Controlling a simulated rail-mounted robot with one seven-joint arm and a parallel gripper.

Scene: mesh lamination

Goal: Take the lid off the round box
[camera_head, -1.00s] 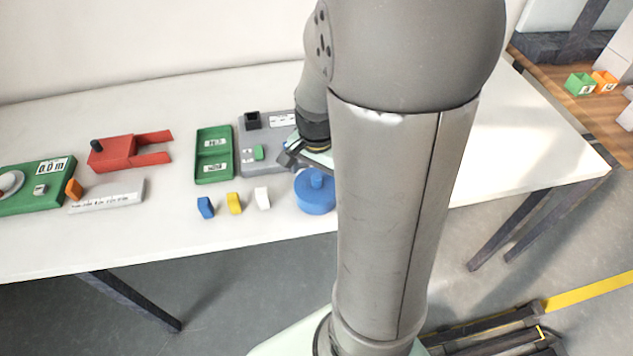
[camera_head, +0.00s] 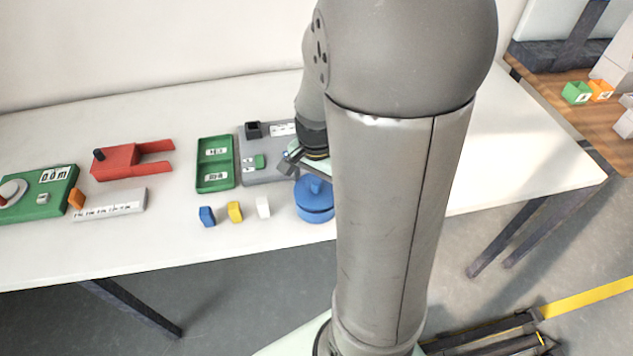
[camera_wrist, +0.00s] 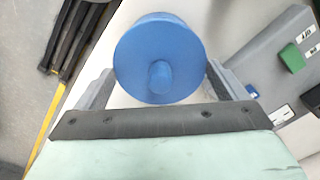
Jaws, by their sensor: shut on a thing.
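The round box (camera_head: 317,213) is blue and stands on the white table, partly hidden behind my arm in the head view. Its blue lid (camera_head: 312,187) has a knob on top, and a darker line shows between lid and box body. In the wrist view the lid (camera_wrist: 150,45) is a blue disc with its knob towards the camera. My gripper (camera_wrist: 159,72) has one finger on each side of the lid and is shut on it. In the head view my gripper (camera_head: 290,163) is at the box, with one finger hidden.
A grey fixture board (camera_head: 262,172) and a green tray (camera_head: 215,178) lie close by. Small blue (camera_head: 207,216), yellow (camera_head: 235,212) and white (camera_head: 263,207) blocks stand left of the box. A red fixture (camera_head: 118,160) is further left. The table's front edge is near.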

